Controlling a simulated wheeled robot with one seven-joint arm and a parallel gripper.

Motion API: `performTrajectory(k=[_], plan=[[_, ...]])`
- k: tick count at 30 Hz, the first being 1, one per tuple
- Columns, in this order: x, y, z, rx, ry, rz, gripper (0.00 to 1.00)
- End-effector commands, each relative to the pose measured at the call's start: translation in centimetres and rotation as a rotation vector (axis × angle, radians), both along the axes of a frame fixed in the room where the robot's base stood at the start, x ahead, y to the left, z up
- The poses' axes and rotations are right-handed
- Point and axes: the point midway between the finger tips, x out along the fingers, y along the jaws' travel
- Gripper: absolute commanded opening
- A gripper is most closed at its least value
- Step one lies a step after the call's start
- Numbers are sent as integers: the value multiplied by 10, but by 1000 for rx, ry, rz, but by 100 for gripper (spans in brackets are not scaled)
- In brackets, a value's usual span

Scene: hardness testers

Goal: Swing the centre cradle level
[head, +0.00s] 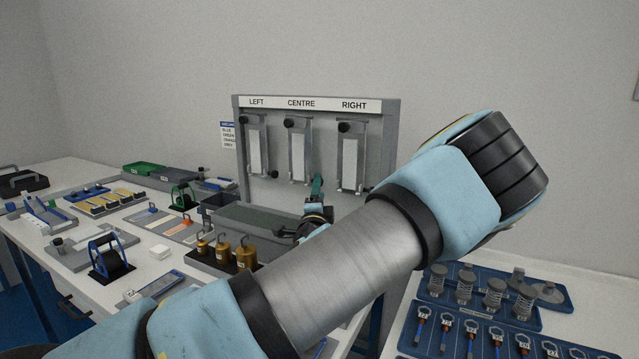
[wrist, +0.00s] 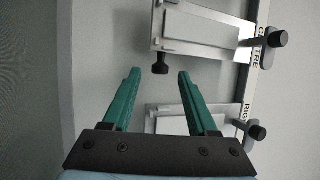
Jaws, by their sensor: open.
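The centre cradle (head: 299,155) hangs upright on the grey panel, under the CENTRE label. In the wrist view it (wrist: 200,32) lies sideways across the top, with a black knob (wrist: 160,68) at its lower end. My gripper (head: 317,187) is just below and right of the cradle's lower end. Its two green fingers are open in the wrist view (wrist: 159,75), one on each side of the knob in the picture. Whether the knob is at fingertip depth or beyond cannot be told. Nothing is held. In the head view my gripper hides that knob.
The left cradle (head: 257,150) and right cradle (head: 350,163) also hang upright on the panel (head: 384,140). The right cradle (wrist: 175,124) is close to my fingers in the wrist view. Brass weights (head: 222,252) and trays crowd the bench below. A blue rack (head: 480,329) stands right.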

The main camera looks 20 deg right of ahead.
Motion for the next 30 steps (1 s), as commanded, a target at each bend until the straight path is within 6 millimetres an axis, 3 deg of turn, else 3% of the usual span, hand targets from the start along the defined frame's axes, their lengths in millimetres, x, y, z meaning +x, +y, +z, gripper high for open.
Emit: performTrajectory(k=[6,15,30], plan=[[15,-8,5,0,0,0,59],[17,-9,4,0,0,0,58],[16,-9,4,0,0,-1,2]])
